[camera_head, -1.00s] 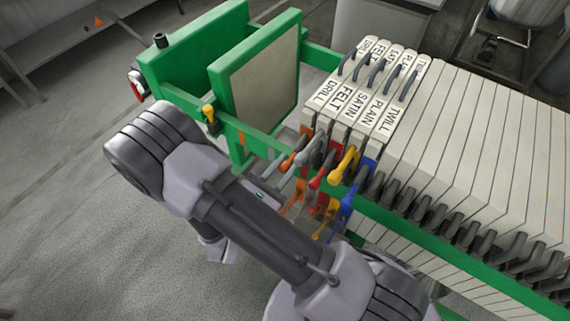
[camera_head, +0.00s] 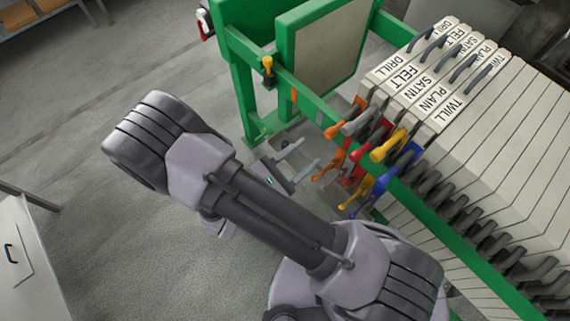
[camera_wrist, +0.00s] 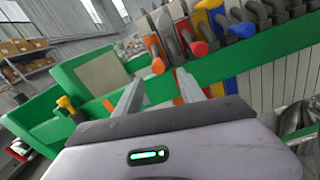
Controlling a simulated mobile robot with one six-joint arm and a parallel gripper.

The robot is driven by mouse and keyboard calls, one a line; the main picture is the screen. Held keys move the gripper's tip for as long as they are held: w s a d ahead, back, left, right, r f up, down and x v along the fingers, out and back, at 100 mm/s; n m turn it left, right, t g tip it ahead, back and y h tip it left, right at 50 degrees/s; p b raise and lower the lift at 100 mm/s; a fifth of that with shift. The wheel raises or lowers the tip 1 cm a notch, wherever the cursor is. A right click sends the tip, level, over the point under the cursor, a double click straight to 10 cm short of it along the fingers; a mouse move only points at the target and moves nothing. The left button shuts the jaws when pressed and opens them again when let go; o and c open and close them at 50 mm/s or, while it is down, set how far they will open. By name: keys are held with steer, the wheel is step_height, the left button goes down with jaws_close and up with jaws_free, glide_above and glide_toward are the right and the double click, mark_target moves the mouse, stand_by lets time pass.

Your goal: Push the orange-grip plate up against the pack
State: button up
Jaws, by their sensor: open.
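The orange-grip plate, labelled DRILL (camera_head: 383,72), is the leftmost of the labelled plates in the head view. Its orange grip (camera_head: 335,131) sticks out over the green side rail; in the wrist view the grip (camera_wrist: 156,56) shows just beyond the fingers. The pack of pale plates (camera_head: 500,140) continues to its right, starting with FELT, SATIN and PLAIN. Any gap between DRILL and FELT is too small to tell. My gripper (camera_head: 299,160) is open and empty, left of and apart from the coloured grips. Both fingers (camera_wrist: 158,88) point toward the rail in the wrist view.
The green frame's end plate (camera_head: 330,50) stands left of the plates, with open space between. A yellow-topped knob (camera_head: 267,67) sits on the rail. Grey, red, yellow (camera_head: 390,146) and blue grips crowd beside the orange one. The floor at left is clear; a white cabinet (camera_head: 25,260) stands lower left.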

steer(key=v, duration=0.7)
steer(key=shift+s+a+p, duration=0.2)
steer(key=shift+p, duration=0.25)
